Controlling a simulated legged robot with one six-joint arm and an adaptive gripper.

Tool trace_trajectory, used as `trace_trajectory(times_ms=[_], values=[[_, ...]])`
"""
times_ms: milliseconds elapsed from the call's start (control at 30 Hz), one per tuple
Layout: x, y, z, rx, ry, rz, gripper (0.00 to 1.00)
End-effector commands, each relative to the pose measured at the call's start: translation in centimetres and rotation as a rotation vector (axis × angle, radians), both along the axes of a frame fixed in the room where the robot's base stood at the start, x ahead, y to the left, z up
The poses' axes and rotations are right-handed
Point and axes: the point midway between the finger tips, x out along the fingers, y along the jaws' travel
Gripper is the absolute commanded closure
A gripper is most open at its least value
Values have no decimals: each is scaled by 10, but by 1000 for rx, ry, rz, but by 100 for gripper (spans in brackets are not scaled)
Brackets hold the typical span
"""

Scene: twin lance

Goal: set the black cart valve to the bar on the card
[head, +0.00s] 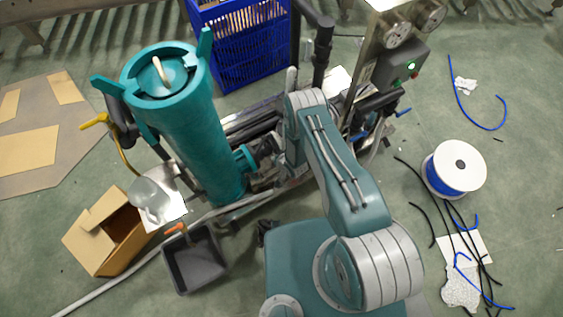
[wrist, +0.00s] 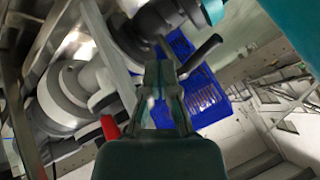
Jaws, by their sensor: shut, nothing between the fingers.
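In the wrist view, my gripper (wrist: 162,72) is shut and empty. Its fingertips point up, close to a black lever handle (wrist: 201,56) on the grey pipework. The handle slants up to the right beside the fingers; I cannot tell whether they touch. In the head view, the arm's far end is over the cart (head: 240,122), to the right of the teal vessel (head: 190,125), and the fingers are not clear there. The black lever cannot be made out in the head view. White sheets lie near the cart, but no bar mark is readable.
A blue crate (head: 240,40) stands behind the cart; it also shows in the wrist view (wrist: 205,95). A red handle (wrist: 109,129) is left of my gripper. A cardboard box (head: 108,232), dustpan (head: 194,262) and cable spool (head: 455,168) lie on the floor.

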Motion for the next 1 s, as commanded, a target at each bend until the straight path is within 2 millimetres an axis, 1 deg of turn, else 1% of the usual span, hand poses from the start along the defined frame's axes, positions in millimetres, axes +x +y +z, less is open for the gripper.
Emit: trace_trajectory(times_ms=[233, 400, 500, 633, 767, 867, 967, 1000], values=[[-23, -8, 31, 0, 0, 2, 100], [-37, -16, 48, 6, 1, 0, 100], [-41, -18, 53, 7, 0, 0, 100], [-43, -17, 55, 3, -1, 3, 100], [-43, -16, 55, 0, -2, 3, 100], [-36, -16, 63, -7, -6, 4, 100], [-16, -20, 87, -33, -19, 2, 100], [-5, -22, 101, -49, -24, 4, 100]])
